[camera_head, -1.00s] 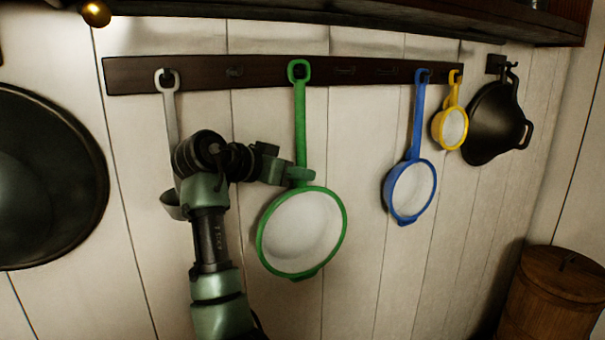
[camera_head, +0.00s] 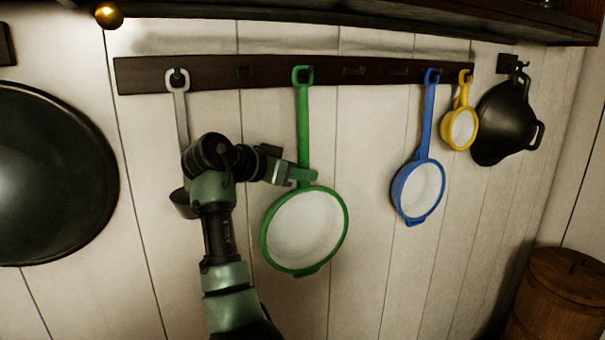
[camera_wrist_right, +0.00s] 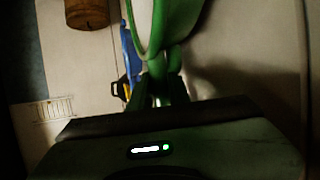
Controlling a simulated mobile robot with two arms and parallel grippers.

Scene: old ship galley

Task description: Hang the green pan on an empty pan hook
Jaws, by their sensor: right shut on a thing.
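The green pan (camera_head: 305,228) hangs upright against the wall, its handle pointing up. The ring at the handle's top is at a hook on the dark hook rail (camera_head: 210,79); I cannot tell whether it bears on the hook. My right gripper (camera_head: 303,176) is shut on the lower handle, just above the pan's bowl. In the right wrist view the green pan (camera_wrist_right: 172,22) rises from between the jaws. My left gripper is not in view.
On the same rail hang a grey-handled pan (camera_head: 181,112) at left, partly behind my right arm, a blue pan (camera_head: 418,190) and a small yellow pan (camera_head: 460,128). A black pan (camera_head: 500,122) hangs farther right. A large dark pan (camera_head: 52,175) is at left. A wooden barrel (camera_head: 555,300) stands lower right.

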